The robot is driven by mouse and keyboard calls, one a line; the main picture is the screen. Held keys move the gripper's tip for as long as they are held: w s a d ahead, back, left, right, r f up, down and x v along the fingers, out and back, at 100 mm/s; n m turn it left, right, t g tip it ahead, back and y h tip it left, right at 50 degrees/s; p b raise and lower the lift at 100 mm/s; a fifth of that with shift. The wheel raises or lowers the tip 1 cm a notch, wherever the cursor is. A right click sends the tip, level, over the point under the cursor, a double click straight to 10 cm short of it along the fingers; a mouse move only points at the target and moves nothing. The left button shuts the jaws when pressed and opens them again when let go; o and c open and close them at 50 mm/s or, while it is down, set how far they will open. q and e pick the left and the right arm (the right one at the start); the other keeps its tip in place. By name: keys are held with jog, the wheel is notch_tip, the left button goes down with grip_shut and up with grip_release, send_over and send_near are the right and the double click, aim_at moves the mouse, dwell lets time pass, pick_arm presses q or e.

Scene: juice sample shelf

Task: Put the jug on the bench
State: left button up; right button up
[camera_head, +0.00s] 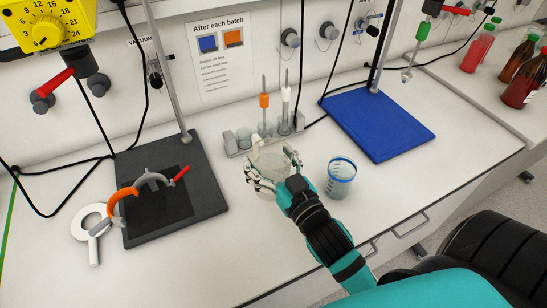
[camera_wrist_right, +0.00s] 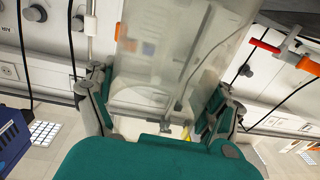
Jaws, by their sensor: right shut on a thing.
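The jug is a clear, translucent vessel (camera_head: 270,160) in the middle of the head view. My right gripper (camera_head: 273,172) is shut around its body, with one finger on each side. In the right wrist view the jug (camera_wrist_right: 170,65) fills the middle, between the two fingers (camera_wrist_right: 160,110), and looks see-through and empty. The white bench (camera_head: 260,235) lies under and around it. I cannot tell whether the jug's base touches the bench. My left gripper is not in view.
A blue-rimmed beaker (camera_head: 341,180) stands just right of my right gripper. A rack (camera_head: 236,144) with an orange and a white probe is right behind the jug. A dark stand base (camera_head: 205,190) is left, a blue board (camera_head: 400,130) right. The front bench is clear.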

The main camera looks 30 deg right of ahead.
aim_at(274, 141)
jog(key=w+r, duration=0.1)
jog(key=w+d+r, duration=0.1)
jog(key=w, duration=0.1)
jog(key=w+d, duration=0.1)
jog(key=w, duration=0.1)
jog(key=shift+w+d+r, duration=0.2)
jog(key=shift+w+r, duration=0.05)
jog(key=shift+r, duration=0.15)
jog(key=shift+m+h, duration=0.3)
jog(key=shift+h, duration=0.2)
jog(key=d+f, duration=0.1)
jog(key=f, duration=0.1)
jog(key=w+f, duration=0.1)
jog(key=f, duration=0.2)
jog(key=w+d+f, duration=0.1)
jog(key=f, duration=0.1)
jog(key=shift+w+d+f+b, duration=0.2)
jog(key=shift+w+d+b, duration=0.05)
jog(key=shift+d+b, duration=0.05)
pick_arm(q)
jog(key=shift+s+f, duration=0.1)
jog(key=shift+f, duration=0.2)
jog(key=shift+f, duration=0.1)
pick_arm(e)
jog(key=shift+f, duration=0.1)
jog(key=o, duration=1.5)
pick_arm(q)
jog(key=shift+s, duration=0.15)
pick_arm(e)
jog(key=shift+s, duration=0.1)
